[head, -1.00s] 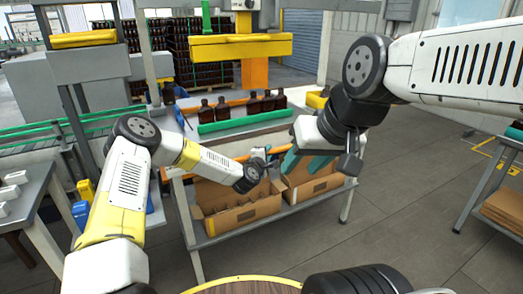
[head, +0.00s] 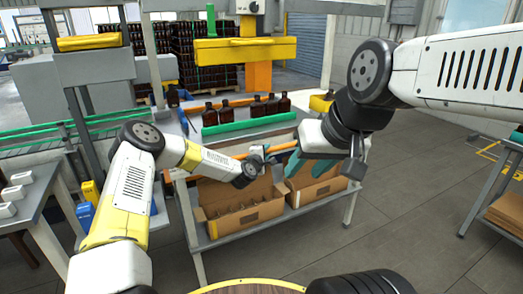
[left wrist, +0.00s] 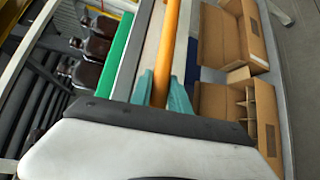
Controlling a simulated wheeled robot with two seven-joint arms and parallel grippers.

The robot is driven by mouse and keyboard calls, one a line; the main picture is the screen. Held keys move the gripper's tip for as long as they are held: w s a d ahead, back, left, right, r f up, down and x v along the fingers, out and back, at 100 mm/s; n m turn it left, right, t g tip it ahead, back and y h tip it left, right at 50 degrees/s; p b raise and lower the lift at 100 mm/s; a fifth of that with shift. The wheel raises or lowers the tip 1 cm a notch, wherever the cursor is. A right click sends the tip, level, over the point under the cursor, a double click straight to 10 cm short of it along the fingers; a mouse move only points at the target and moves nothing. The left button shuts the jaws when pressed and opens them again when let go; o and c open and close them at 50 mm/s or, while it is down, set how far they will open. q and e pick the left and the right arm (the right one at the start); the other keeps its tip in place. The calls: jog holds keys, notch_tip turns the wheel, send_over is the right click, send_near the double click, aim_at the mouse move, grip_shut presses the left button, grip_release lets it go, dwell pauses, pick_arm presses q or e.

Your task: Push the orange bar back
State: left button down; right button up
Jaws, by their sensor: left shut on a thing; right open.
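The orange bar (head: 284,147) runs along the near side of the table, in front of the green rail (head: 245,126). My left gripper (head: 262,153) is shut on this bar. In the left wrist view, the bar (left wrist: 168,52) passes between its two teal fingers (left wrist: 161,92). Part of the bar is hidden behind my left gripper in the head view. My right gripper (head: 322,163) is open at the table's right front, above the right cardboard box; its teal finger shows and I see nothing held. A second orange bar (head: 239,102) lies behind the bottles.
Several amber bottles (head: 257,108) stand in a row behind the green rail. Two open cardboard boxes, left (head: 245,216) and right (head: 318,189), sit on the lower shelf under the bar. A yellow machine head (head: 240,50) hangs above the table.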

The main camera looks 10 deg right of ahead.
pick_arm(q)
jog(key=c, duration=1.3)
grip_release()
jog(key=shift+w+a, duration=0.1)
jog(key=shift+w, duration=0.1)
jog(key=shift+o, duration=0.2)
jog(key=v, duration=0.7)
jog(key=shift+s, duration=0.4)
jog(key=shift+a, duration=0.15)
